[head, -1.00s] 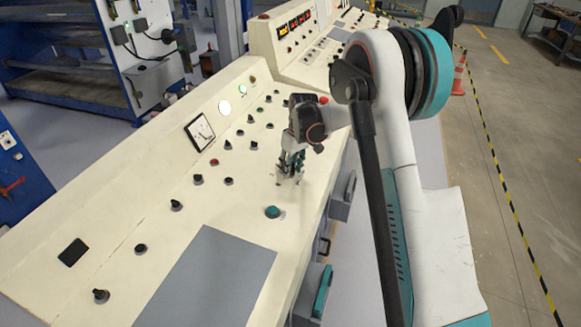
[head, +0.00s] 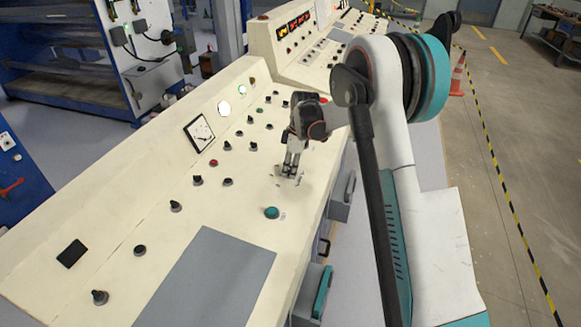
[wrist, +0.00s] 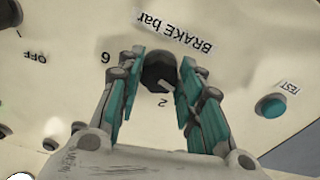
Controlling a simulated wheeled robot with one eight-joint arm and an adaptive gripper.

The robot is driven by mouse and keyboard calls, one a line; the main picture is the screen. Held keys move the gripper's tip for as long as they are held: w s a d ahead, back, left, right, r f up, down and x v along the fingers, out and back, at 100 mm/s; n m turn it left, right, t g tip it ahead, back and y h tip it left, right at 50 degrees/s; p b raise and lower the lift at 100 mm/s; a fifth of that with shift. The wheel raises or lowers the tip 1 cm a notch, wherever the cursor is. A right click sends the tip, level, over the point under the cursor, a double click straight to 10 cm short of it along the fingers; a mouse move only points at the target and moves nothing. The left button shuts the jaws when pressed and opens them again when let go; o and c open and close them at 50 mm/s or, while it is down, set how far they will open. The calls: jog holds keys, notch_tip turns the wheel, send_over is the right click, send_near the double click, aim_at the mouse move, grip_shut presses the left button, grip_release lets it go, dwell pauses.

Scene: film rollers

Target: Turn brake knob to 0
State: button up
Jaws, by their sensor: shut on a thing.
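The brake knob (wrist: 158,72) is black and sits under an upside-down "BRAKE bar" label (wrist: 173,32) in the wrist view. Two scale digits show beside and below it. My gripper (wrist: 163,68) is shut on the knob, with one teal-padded finger on each side of it. In the head view my gripper (head: 289,172) points down at the cream console and hides the knob. The knob's exact pointer direction is hard to read.
A teal button (head: 272,213) stands just in front of the gripper; it also shows beside a "TEST" label (wrist: 290,87). Several small black knobs and a square gauge (head: 199,133) lie to the left. A grey plate (head: 205,285) covers the console's near part.

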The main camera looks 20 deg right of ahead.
dwell(0.5)
jog(key=o, duration=1.1)
jog(key=shift+c, duration=0.2)
jog(key=shift+r, duration=0.1)
notch_tip(320, 180, up, 12)
jog(key=d, duration=0.2)
jog(key=shift+s, duration=0.45)
jog(key=shift+f, duration=0.2)
